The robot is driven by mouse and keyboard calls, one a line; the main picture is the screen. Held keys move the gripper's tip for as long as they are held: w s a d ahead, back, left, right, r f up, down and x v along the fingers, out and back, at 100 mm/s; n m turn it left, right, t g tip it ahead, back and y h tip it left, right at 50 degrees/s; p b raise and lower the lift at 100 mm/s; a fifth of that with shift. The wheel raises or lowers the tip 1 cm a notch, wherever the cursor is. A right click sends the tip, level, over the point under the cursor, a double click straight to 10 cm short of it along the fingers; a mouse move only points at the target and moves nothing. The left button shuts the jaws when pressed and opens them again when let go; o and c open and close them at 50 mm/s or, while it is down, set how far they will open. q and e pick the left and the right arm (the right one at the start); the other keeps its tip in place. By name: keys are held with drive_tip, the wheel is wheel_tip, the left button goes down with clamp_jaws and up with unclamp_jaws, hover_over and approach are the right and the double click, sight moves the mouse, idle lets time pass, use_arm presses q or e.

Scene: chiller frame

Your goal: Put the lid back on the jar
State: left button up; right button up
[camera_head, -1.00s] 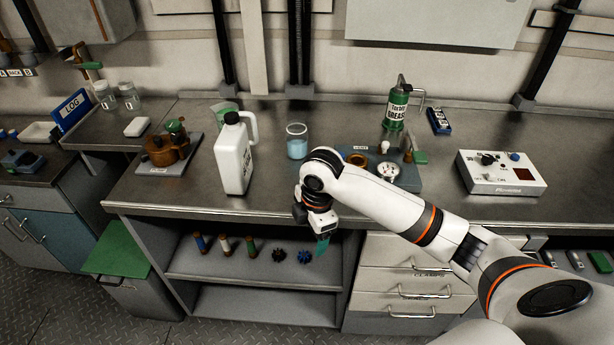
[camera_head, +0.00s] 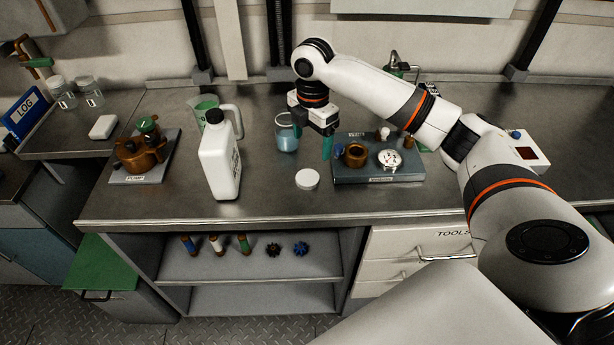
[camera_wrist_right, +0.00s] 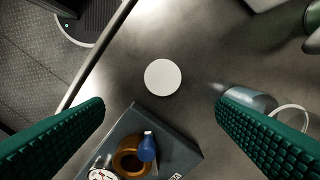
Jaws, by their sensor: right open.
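The lid is a flat white disc (camera_head: 307,179) lying on the steel bench top. In the right wrist view the lid (camera_wrist_right: 163,77) lies just beyond the fingertips, between their lines. The jar (camera_head: 287,138) is clear glass with pale blue contents, open on top, standing upright behind the lid. In the wrist view the jar (camera_wrist_right: 252,99) is partly hidden by the right-hand finger. My right gripper (camera_head: 328,146) has green fingers pointing down and is above the bench beside the jar, apart from the lid. In the wrist view it (camera_wrist_right: 160,104) is open and empty. My left gripper is not in view.
A white bottle (camera_head: 218,165) and a green jug (camera_head: 203,104) stand left of the jar. A dark tray (camera_head: 350,177) with a brown ring and a round metal part lies right of the lid. A brown pump (camera_head: 141,152) is farther left. The bench front near the lid is clear.

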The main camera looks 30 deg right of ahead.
drive_tip(key=p, duration=0.1)
hover_over(309, 176)
drive_tip(key=f, duration=0.6)
drive_tip(key=shift+s+d, duration=0.2)
drive_tip(key=shift+f, duration=0.1)
drive_tip(key=shift+a+f+p, duration=0.1)
drive_tip(key=shift+f+p, duration=0.2)
wheel_tip(309, 176, down, 4)
drive_tip(key=shift+w+a+f+p, duration=0.15)
drive_tip(key=shift+f+p, duration=0.1)
drive_tip(key=shift+p, duration=0.35)
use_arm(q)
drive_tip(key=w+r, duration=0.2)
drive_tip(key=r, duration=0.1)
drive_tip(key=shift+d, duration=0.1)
use_arm(e)
drive_tip(key=c, duration=1)
